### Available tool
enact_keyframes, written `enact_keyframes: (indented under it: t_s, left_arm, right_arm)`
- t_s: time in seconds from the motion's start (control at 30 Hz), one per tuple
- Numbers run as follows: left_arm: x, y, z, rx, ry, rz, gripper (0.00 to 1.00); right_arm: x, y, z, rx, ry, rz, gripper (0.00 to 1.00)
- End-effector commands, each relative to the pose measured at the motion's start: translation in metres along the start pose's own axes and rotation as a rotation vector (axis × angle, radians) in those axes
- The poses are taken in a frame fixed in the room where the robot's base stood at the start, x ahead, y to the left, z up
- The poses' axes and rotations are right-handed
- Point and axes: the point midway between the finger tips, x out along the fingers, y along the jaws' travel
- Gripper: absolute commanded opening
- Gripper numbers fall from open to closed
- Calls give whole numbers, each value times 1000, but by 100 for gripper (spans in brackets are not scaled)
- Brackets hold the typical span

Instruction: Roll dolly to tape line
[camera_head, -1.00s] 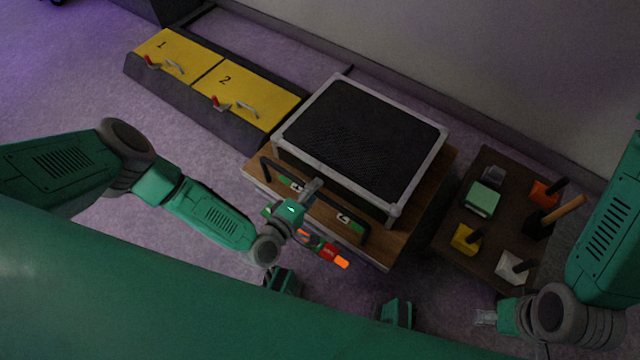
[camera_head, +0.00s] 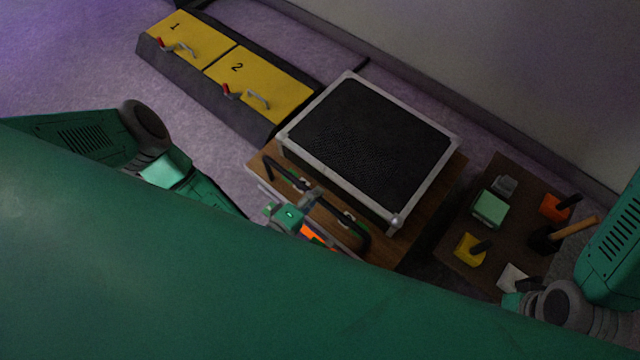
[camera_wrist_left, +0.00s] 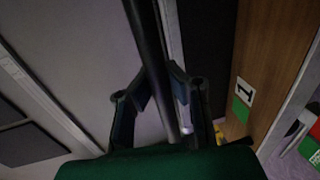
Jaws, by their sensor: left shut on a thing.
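The dolly is a wooden board (camera_head: 416,222) on the floor, carrying a black case (camera_head: 370,135) with grey edges. A black push bar (camera_head: 342,212) runs along its near side. My left gripper (camera_head: 308,200) is shut on the middle of this bar. In the left wrist view the bar (camera_wrist_left: 147,45) passes between the fingers (camera_wrist_left: 162,85), beside the board (camera_wrist_left: 262,60). My right gripper (camera_head: 512,301) is at the lower right, apart from the dolly, largely hidden by my own body. I cannot make out a tape line.
A dark low box with yellow panels (camera_head: 258,88) marked 1 and 2 lies left of the dolly. A brown table (camera_head: 515,180) with coloured blocks and a wooden-handled tool (camera_head: 570,233) stands to the right. A wall is behind. Floor at upper left is clear.

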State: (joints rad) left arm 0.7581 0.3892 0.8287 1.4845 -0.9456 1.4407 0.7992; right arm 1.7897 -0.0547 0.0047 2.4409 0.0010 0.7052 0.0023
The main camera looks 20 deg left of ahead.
Motion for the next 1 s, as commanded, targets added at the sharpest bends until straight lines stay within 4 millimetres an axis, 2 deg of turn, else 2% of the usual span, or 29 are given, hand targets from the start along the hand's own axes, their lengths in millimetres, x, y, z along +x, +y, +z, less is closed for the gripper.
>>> enact_keyframes:
  t_s: [0.13,0.2,0.23,0.63,0.87,0.93,1.0]
  left_arm:
    - [-2,-4,3,0,-8,-11,0]
    - [-2,-4,3,0,-7,-11,31]
    - [-2,-4,3,0,-7,-10,36]
    - [-1,4,1,-1,-4,-3,36]
    - [-7,40,1,-3,-4,0,36]
    - [-10,55,1,-3,-3,5,52]
    - [-11,70,2,-3,-4,10,74]
  right_arm:
    - [1,0,0,0,-1,0,38]
    - [1,0,0,0,-1,0,38]
    - [1,0,0,0,-1,0,38]
    - [0,0,1,0,1,0,38]
    - [0,0,1,0,2,0,38]
    - [-1,0,2,0,2,0,38]
    - [-1,0,2,0,3,0,38]
